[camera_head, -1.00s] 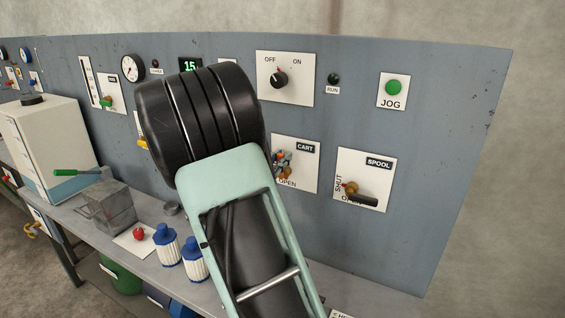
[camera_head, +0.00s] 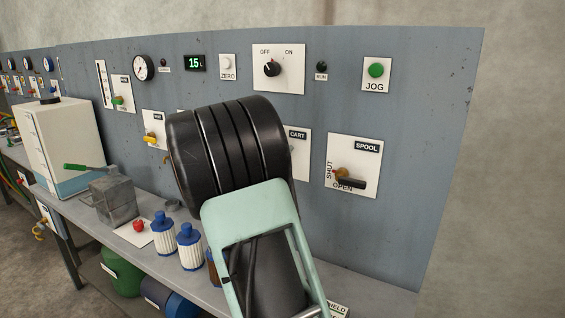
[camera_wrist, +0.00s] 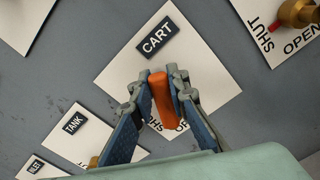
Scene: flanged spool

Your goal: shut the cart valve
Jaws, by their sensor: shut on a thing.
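The cart valve's white plate (camera_wrist: 205,75) is on the grey panel; its CART label (camera_wrist: 157,36) shows above my fingers in the wrist view. The valve's orange handle (camera_wrist: 161,98) stands between the two blue-padded fingers of my gripper (camera_wrist: 164,85), which is shut on it. The plate's SHUT and OPEN words are partly covered, so I cannot tell which the handle points to. In the head view my arm hides the handle and the fingers; only the right part of the CART plate (camera_head: 300,158) shows.
The spool valve (camera_head: 350,180), with a dark handle, is close to the right. The OFF/ON switch (camera_head: 272,68) and green JOG button (camera_head: 376,70) are above. Blue-capped filters (camera_head: 190,247) and a grey block (camera_head: 114,200) stand on the bench below.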

